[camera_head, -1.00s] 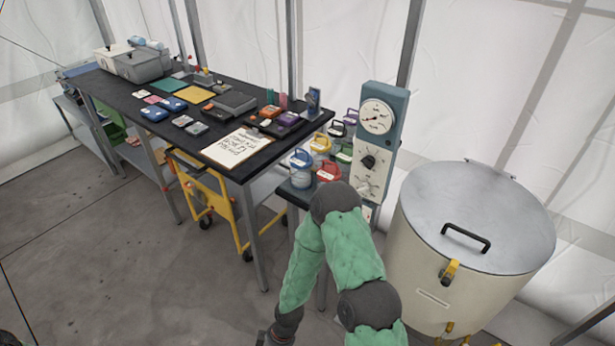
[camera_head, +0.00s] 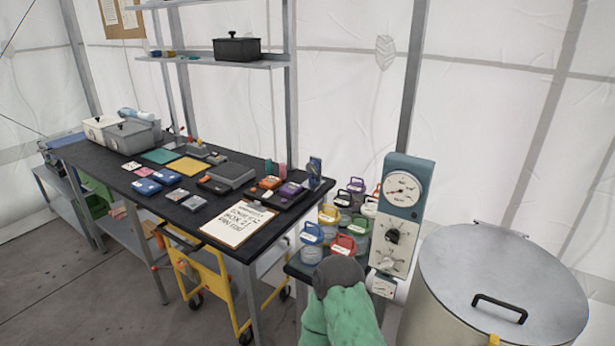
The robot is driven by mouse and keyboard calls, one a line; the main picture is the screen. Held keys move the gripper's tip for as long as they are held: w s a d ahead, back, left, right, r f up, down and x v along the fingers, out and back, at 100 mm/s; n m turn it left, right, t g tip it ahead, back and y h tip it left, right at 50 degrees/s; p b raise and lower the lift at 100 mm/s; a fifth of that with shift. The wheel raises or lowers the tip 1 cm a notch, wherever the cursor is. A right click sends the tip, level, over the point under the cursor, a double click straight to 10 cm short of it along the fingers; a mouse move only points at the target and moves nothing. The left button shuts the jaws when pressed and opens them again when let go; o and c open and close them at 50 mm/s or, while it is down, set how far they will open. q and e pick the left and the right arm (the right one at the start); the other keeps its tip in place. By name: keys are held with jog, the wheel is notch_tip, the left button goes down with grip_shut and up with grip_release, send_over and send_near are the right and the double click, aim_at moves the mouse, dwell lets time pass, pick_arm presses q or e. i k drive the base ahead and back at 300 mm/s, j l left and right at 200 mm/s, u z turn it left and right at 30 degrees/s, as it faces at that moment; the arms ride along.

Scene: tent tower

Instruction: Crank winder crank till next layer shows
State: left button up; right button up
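I see no winder or crank that I can make out for sure. A blue-grey column (camera_head: 408,168) with a round gauge (camera_head: 403,189) and a black knob (camera_head: 393,236) stands right of centre. One of my arms, green with a dark grey joint, comes in at the bottom centre in front of the small jar table. Neither gripper shows; both are outside the picture.
A long black table (camera_head: 102,160) holds boxes, trays and a clipboard (camera_head: 239,224). Several lidded jars (camera_head: 312,236) stand by the column. A large lidded drum (camera_head: 500,275) is at right, a yellow cart (camera_head: 216,292) under the table. A shelf (camera_head: 200,59) hangs above. Floor at lower left is clear.

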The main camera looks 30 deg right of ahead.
aim_at(310, 167)
jog(key=i+j+z, duration=0.15)
jog(key=i+j, duration=0.2)
jog(key=i+j+z, duration=0.15)
jog(key=i+j, duration=0.2)
jog(key=j, duration=0.15)
jog(key=i+j+z, duration=0.15)
jog(key=i+j, duration=0.15)
jog(key=j, duration=0.15)
